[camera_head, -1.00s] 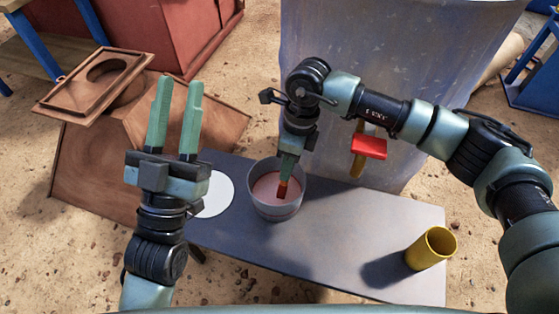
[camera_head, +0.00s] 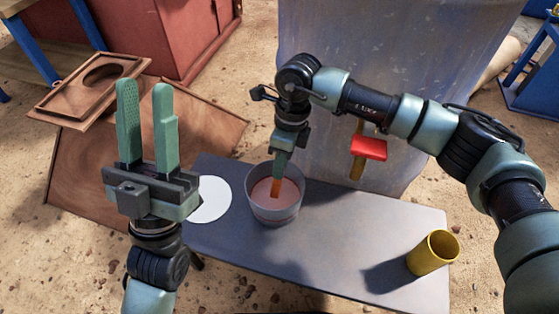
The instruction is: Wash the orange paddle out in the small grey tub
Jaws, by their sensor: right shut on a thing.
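The small grey tub (camera_head: 274,214) stands on the grey bench and holds a pinkish liquid. My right gripper (camera_head: 280,170) points down over the tub, shut on the orange paddle (camera_head: 276,188). The paddle's upper part shows orange below the fingertips; its lower end is hidden in the liquid. My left gripper (camera_head: 147,130) is open and empty, fingers pointing up, to the left of the bench.
A white disc (camera_head: 210,199) lies left of the tub on the bench (camera_head: 340,234). A yellow cup (camera_head: 433,254) stands at the bench's right end. Brown wooden boxes (camera_head: 90,180) lie behind my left gripper.

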